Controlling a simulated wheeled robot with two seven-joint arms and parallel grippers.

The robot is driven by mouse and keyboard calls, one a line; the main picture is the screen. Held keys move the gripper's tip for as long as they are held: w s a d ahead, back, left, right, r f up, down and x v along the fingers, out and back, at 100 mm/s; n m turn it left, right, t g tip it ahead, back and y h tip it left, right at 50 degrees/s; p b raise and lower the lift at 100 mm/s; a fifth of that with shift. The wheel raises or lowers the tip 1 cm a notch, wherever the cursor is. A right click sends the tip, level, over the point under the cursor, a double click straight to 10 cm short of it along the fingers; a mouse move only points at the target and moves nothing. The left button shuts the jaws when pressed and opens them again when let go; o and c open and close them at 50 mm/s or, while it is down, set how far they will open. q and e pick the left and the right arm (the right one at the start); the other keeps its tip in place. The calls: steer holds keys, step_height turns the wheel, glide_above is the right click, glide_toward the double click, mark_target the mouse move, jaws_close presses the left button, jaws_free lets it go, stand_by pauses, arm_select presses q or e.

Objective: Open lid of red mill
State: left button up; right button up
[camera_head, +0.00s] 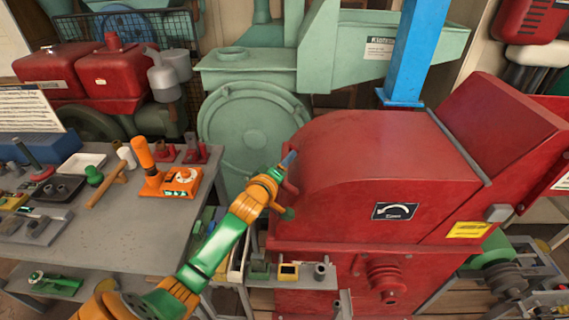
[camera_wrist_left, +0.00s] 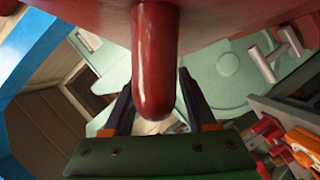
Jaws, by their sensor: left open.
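The red mill (camera_head: 345,222) stands right of centre in the head view. Its curved red lid (camera_head: 385,150) is down on the body. A red handle (camera_head: 292,186) sticks out at the lid's left edge. My left gripper (camera_head: 289,163) is at this handle. In the left wrist view the rounded red handle (camera_wrist_left: 155,60) lies between the two dark fingers of my left gripper (camera_wrist_left: 157,82). The fingers are apart, with a gap on each side of the handle. The handle hides part of the background there. My right gripper is in neither view.
A grey workbench (camera_head: 125,225) with tools and an orange device (camera_head: 180,182) stands at the left. A green machine (camera_head: 250,125) stands behind the mill. A blue post (camera_head: 412,55) rises behind the lid. A small shelf (camera_head: 300,275) sits low in front.

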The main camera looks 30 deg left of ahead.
arm_select(q)
jaws_close()
steer(key=shift+r, duration=0.1)
stand_by(1.2)
